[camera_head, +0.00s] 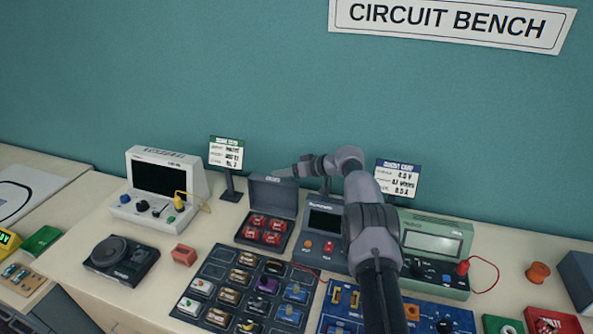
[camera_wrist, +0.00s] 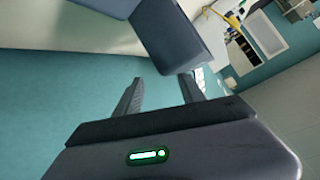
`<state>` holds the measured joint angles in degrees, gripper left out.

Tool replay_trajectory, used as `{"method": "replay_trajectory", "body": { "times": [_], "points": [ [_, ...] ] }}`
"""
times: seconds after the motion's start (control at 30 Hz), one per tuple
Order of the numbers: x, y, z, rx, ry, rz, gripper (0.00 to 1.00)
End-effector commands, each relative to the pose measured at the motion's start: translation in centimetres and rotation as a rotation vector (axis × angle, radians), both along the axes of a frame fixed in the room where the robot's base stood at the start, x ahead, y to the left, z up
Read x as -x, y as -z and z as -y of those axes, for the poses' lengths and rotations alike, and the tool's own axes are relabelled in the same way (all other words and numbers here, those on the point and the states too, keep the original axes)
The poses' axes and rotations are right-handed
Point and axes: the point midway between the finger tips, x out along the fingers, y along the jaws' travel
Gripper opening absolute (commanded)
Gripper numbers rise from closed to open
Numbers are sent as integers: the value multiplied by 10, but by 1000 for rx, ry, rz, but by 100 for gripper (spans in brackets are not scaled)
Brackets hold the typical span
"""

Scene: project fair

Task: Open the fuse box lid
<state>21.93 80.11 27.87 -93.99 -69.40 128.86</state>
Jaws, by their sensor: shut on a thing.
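The fuse box (camera_head: 259,246) is a dark grey case on the bench with several red fuses inside. Its lid (camera_head: 273,196) stands raised, close to upright, at the back of the box. My gripper (camera_head: 279,173) reaches in from the right at the lid's upper edge. In the wrist view, my gripper's fingers (camera_wrist: 160,92) stand apart, with a dark slab that looks like the lid (camera_wrist: 172,40) just beyond and between their tips. It is shut on the lid; the exact contact is hard to see.
A grey power supply (camera_head: 327,220) stands right of the box under my arm. A white oscilloscope (camera_head: 160,182) and a sign stand (camera_head: 228,158) are to the left. A dark component tray (camera_head: 217,260) lies in front. A small red block (camera_head: 184,255) sits left of the box.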

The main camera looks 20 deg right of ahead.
Motion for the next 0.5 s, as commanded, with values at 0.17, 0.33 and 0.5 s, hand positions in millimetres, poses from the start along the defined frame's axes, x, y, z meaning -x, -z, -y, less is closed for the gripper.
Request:
{"method": "replay_trajectory", "body": {
  "times": [0.17,0.33,0.5],
  "points": [
    [23,0,14,8,-10,-26,39],
    [47,-23,39,5,-2,-17,39],
    [73,-48,63,2,2,-9,39]
  ]
}}
